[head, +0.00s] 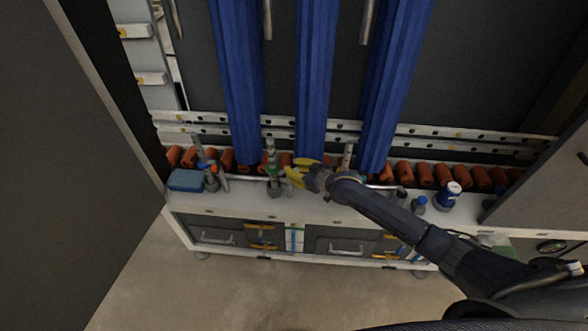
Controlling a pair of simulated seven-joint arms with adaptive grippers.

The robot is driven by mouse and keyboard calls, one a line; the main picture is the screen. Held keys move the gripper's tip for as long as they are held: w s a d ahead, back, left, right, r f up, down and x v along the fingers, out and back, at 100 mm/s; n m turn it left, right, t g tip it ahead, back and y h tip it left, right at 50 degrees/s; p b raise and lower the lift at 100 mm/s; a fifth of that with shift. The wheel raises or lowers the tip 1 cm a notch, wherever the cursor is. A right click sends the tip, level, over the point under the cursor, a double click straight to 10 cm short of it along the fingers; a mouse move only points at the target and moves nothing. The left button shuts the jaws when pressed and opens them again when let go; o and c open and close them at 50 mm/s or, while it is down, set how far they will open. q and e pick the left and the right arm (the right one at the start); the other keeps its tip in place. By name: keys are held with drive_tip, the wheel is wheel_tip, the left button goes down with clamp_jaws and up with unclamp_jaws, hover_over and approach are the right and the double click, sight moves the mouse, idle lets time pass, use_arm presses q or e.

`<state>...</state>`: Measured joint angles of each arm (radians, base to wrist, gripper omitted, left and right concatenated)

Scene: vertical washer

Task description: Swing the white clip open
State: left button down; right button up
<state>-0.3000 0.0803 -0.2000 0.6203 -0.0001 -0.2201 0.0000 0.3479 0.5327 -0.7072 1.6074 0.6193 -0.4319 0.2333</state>
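My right gripper (290,169), with yellow fingers, reaches in from the lower right to the white ledge at the foot of the blue columns. Its two fingers look spread apart, with nothing visible between them. A green and pale upright fitting (271,166) stands just left of the fingertips; I cannot tell whether they touch. I cannot make out the white clip for certain at this size; parts around the fingertips are small and partly hidden by the gripper. My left gripper is not in view.
Several blue columns (316,80) hang above the white ledge (300,210). Orange rollers (425,175) line its back. An open dark door (75,170) fills the left.

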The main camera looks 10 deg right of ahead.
drive_tip(key=o, duration=0.4)
drive_tip(key=shift+c, duration=0.2)
drive_tip(key=v, duration=1.2)
